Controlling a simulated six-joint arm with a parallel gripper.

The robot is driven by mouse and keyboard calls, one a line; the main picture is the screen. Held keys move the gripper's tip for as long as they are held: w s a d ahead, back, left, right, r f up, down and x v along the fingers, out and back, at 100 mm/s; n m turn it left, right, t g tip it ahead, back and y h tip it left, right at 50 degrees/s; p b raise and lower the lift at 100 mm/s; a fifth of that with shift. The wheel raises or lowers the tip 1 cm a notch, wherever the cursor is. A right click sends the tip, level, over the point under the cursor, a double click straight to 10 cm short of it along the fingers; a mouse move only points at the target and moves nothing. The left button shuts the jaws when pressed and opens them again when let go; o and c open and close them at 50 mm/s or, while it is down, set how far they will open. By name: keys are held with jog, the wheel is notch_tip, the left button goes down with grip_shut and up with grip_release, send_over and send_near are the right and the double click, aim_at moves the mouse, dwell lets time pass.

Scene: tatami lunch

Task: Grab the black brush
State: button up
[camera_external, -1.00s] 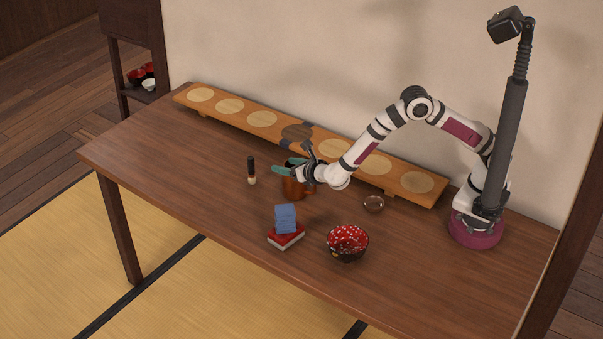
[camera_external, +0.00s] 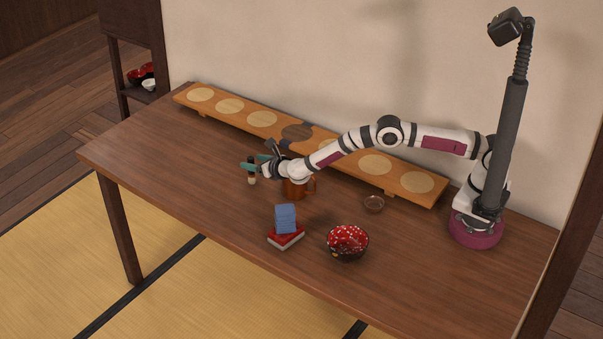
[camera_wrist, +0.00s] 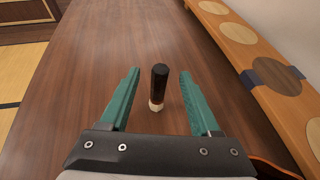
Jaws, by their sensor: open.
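The black brush (camera_wrist: 159,84) stands upright on the table, with a black handle on top and pale bristles at the bottom. In the wrist view it is in the middle, between the two green fingers of my gripper (camera_wrist: 156,88), with a gap on each side. My gripper is open and holds nothing. In the external view my gripper (camera_external: 254,165) is at the brush, and a finger hides part of it; the brush's lower part (camera_external: 252,180) shows below.
A copper-brown mug (camera_external: 296,188) stands just right of the brush, under my wrist. A long wooden board (camera_external: 230,118) lies along the wall. The table's left side is clear.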

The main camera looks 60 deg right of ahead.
grip_shut()
dwell(1.4)
